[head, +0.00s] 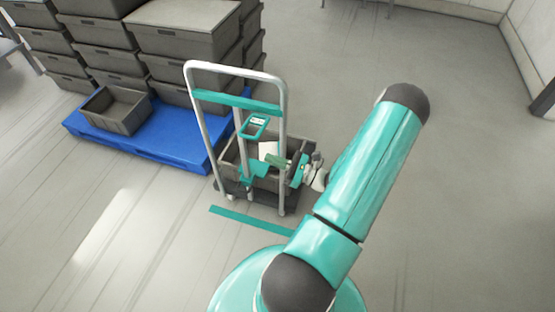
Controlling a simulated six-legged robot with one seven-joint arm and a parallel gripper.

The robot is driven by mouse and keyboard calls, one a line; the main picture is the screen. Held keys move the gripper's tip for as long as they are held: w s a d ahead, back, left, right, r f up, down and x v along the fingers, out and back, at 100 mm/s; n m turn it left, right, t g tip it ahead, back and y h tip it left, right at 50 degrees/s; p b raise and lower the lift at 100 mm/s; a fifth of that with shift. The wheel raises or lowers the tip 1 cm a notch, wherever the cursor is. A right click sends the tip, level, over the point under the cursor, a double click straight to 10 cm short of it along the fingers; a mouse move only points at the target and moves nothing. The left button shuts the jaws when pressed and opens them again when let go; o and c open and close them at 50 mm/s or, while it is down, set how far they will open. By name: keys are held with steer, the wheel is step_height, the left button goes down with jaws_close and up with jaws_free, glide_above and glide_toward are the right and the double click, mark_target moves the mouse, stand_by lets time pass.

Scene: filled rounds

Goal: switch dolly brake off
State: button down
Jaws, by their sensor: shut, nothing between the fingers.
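The dolly (283,110) stands upright on the floor in the middle of the head view, with a light grey tube handle and a teal crossbar. A teal framed panel with a white label (257,121) sits on a post inside the handle. A teal part (252,172) is lower on the same post. I cannot tell which of these is the brake or how it is set. My gripper (290,168) is shut and empty at the dolly's right side, over the dark crate. Whether it touches anything is unclear; its fingertips are small and partly lost against the crate.
A dark grey crate (229,163) with a white sheet (267,150) and a small green item in it sits on the dolly. A blue pallet (150,146) with stacked grey crates (170,45) stands at the left. A teal floor strip (250,220) lies in front. The right floor is clear.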

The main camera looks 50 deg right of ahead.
steer(key=w+a+r, duration=0.2)
steer(key=w+r, duration=0.3)
steer(key=shift+w+r, duration=0.25)
steer(key=shift+a, duration=0.1)
steer(key=shift+r, duration=0.1)
